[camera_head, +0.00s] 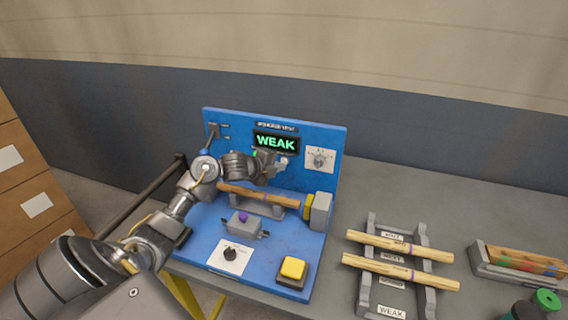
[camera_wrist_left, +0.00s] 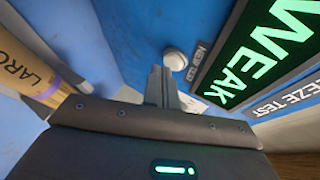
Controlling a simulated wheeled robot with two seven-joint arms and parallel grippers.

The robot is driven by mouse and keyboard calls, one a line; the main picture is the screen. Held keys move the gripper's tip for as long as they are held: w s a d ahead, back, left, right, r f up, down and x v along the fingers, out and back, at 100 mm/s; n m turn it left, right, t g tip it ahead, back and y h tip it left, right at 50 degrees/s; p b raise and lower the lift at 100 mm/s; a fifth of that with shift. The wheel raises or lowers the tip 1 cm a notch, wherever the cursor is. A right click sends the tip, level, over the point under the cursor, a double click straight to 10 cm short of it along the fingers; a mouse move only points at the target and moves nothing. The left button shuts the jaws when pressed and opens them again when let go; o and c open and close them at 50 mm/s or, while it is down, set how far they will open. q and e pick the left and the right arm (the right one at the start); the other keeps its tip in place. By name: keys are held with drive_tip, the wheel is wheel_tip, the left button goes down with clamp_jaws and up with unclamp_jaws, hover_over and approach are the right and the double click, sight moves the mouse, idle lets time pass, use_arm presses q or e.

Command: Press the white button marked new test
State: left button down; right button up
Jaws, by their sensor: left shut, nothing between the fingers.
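The white round button (camera_wrist_left: 175,60) with a small "NEW TEST" label (camera_wrist_left: 199,57) is on the blue panel, beside the green "WEAK" display, in the left wrist view. In the head view the button (camera_head: 283,162) shows as a small pale spot below the display (camera_head: 275,143). My left gripper (camera_wrist_left: 161,70) is shut and empty, its fingertips close beside the button; I cannot tell whether they touch it. In the head view my left gripper (camera_head: 273,163) is in front of the panel and partly hides that area. My right gripper is not in view.
A wooden piece (camera_head: 258,195) lies across the blue station below my gripper. A yellow button (camera_head: 293,268), a dark knob (camera_head: 231,254) and a grey block with a purple top (camera_head: 243,224) are on its base. A rack (camera_head: 366,285) with two wooden pieces stands to the right.

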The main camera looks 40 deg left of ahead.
use_arm(q)
drive_tip(key=shift+w+a, duration=0.1)
drive_tip(key=shift+w, duration=0.25)
idle(0.6)
drive_tip(key=shift+s+r, duration=0.1)
drive_tip(key=shift+s+d, duration=0.25)
drive_tip(key=shift+s, duration=0.4)
drive_tip(key=shift+s+d+p, duration=0.3)
drive_tip(key=shift+s+p, duration=0.05)
drive_tip(key=shift+s, duration=0.45)
drive_tip(key=shift+s+d+p, duration=0.25)
drive_tip(key=shift+s+p, duration=0.15)
drive_tip(key=shift+s, duration=0.4)
drive_tip(key=shift+s+d+p, duration=0.3)
drive_tip(key=shift+s+p, duration=0.05)
drive_tip(key=shift+s, duration=0.45)
